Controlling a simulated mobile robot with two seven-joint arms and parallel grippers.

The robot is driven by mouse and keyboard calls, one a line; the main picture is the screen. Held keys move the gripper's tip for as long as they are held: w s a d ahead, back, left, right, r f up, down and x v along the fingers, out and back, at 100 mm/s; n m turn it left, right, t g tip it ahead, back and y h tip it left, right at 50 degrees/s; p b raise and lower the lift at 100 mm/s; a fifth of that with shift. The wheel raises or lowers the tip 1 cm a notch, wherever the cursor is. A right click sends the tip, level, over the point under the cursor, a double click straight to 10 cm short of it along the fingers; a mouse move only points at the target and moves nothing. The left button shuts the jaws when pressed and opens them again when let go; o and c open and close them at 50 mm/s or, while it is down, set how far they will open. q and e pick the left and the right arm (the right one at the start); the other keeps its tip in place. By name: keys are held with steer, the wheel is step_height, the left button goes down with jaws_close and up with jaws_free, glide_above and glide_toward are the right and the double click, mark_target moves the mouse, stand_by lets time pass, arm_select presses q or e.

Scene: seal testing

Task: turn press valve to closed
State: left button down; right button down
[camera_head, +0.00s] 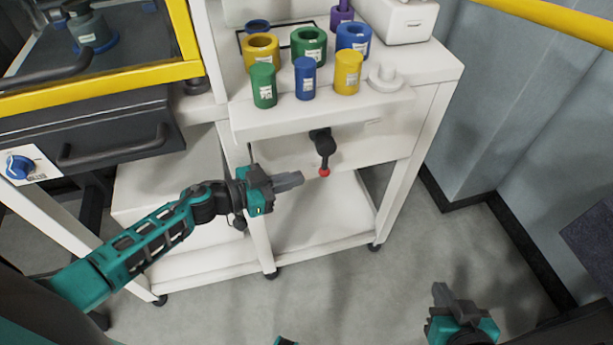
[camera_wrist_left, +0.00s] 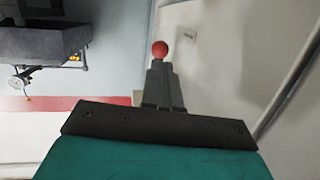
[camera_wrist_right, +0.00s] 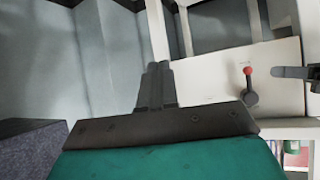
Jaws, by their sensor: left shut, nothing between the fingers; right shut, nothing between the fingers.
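A black lever (camera_head: 323,145) with a red ball tip (camera_head: 324,172) hangs down from the white cart's front panel. My left gripper (camera_head: 302,178) is shut and empty. Its fingertips point at the ball from the left, with a small gap in the head view. In the left wrist view, the ball (camera_wrist_left: 159,49) shows just beyond the fingertips (camera_wrist_left: 160,65). The right wrist view also shows the lever (camera_wrist_right: 251,96) and the ball (camera_wrist_right: 248,70). My right gripper (camera_head: 442,292) is shut and empty, low at the right, away from the lever.
The cart's top (camera_head: 430,66) holds several green, blue and yellow cylinders and rings, and a white box (camera_head: 400,18). A blue knob (camera_head: 18,166) sits on a white plate at the left, near a dark drawer (camera_head: 95,140). Open floor (camera_head: 370,290) lies in front.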

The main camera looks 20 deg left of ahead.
mark_target(324, 155)
arm_select(q)
steer(key=shift+b+x, duration=0.3)
steer(key=shift+x, duration=1.65)
arm_select(e)
steer(key=shift+w+a+r, duration=0.2)
steer(key=shift+w+a, duration=0.15)
